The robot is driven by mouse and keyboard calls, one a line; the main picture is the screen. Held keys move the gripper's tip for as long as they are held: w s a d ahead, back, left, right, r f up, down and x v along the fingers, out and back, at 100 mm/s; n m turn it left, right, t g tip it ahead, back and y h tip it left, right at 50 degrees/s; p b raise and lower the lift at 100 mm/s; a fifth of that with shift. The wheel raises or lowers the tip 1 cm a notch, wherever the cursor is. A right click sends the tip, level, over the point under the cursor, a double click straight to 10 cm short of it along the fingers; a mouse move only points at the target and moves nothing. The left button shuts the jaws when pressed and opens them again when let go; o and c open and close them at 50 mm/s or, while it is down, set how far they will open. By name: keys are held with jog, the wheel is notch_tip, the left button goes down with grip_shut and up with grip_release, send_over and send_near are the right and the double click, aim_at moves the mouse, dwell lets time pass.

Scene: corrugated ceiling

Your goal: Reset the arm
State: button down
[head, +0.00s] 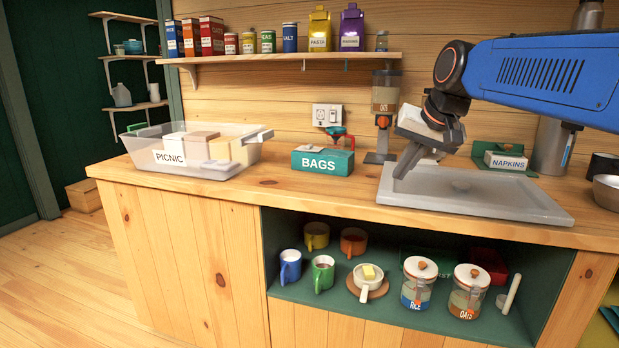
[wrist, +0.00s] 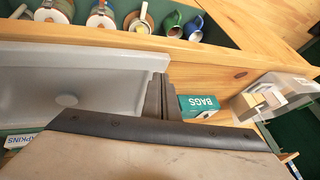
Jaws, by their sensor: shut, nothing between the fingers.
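My gripper (head: 402,172) is at the end of my blue arm, at the right of the head view. It points down over the left part of the grey sink tray (head: 490,205) on the wooden counter. Its fingers are shut and empty. In the wrist view my gripper (wrist: 160,95) shows as dark fingers close together, with the tray (wrist: 90,62) to their left. I cannot tell from these views whether the fingertips touch the tray.
A teal BAGS box (head: 323,160) stands left of my gripper, and a clear PICNIC bin (head: 205,172) is farther left. A dispenser (head: 384,105) and NAPKINS box (head: 503,160) stand behind. Mugs and jars (head: 418,283) fill the shelf below. Bare counter (head: 300,195) lies at the front.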

jog(key=s+d+f+n+h, duration=0.1)
jog(key=s+d+f, duration=0.3)
jog(key=s+f, duration=0.8)
jog(key=s+d+f+n+g+h, duration=0.1)
jog(key=s+d+f, duration=0.2)
jog(key=s+f, duration=1)
jog(key=s, duration=0.3)
jog(key=shift+s+d+f, duration=0.3)
jog(key=shift+s+d, duration=0.05)
jog(key=shift+d, duration=0.05)
